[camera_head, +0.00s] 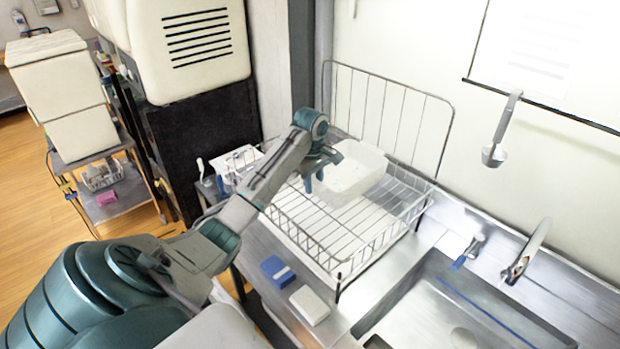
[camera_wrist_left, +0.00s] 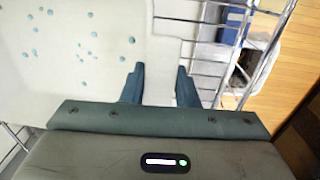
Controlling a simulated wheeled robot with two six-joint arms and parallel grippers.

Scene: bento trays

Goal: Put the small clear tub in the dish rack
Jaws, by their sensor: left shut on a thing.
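The small clear tub (camera_head: 358,168) is a whitish, see-through box in the back part of the wire dish rack (camera_head: 345,262). I cannot tell whether it touches the rack floor. My left gripper (camera_head: 316,176) is at the tub's left end, shut on it. In the left wrist view the tub (camera_wrist_left: 85,50) fills the upper left, with teal spots on it, and part of it lies between the two fingers of my left gripper (camera_wrist_left: 160,78). Rack wires show beside it. My right gripper is not in view.
A small white basket (camera_head: 238,160) is at the rack's left end. A blue sponge (camera_head: 277,270) and a white block (camera_head: 310,305) lie on the counter in front. The sink (camera_head: 450,310) and tap (camera_head: 527,250) are to the right. A ladle (camera_head: 495,152) hangs on the wall.

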